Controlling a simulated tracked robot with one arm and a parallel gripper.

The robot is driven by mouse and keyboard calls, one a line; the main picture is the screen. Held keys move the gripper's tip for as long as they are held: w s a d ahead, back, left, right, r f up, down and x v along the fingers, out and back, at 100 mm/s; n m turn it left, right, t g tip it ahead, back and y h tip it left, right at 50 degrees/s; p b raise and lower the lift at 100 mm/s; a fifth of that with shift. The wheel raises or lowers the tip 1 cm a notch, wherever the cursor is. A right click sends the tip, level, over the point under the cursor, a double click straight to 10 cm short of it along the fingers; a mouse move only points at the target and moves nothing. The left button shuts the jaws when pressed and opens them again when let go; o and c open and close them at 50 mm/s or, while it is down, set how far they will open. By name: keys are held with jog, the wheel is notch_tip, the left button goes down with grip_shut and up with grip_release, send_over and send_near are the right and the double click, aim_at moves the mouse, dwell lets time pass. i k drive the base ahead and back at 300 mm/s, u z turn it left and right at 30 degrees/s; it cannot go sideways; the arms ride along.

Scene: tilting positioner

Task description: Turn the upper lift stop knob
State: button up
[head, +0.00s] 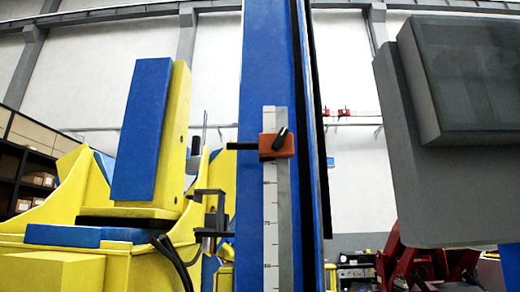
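The upper lift stop appears to be the orange block (268,146) on the scale strip of the blue column, a little above the middle of the head view. A small black knob (281,137) sits on its front face, with its lever tilted up and to the right. A black rod sticks out from the block's left side. No second orange stop is in view. My gripper is not in view, and nothing touches the knob.
The blue column (268,60) carries a white scale (270,220). A black bracket (210,212) stands left of it, near the yellow positioner body (60,215). A large grey box (400,140) fills the right side. The space before the knob looks clear.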

aim_at(278, 142)
jog(key=z, duration=0.15)
jog(key=i, duration=0.9)
jog(key=u, duration=0.05)
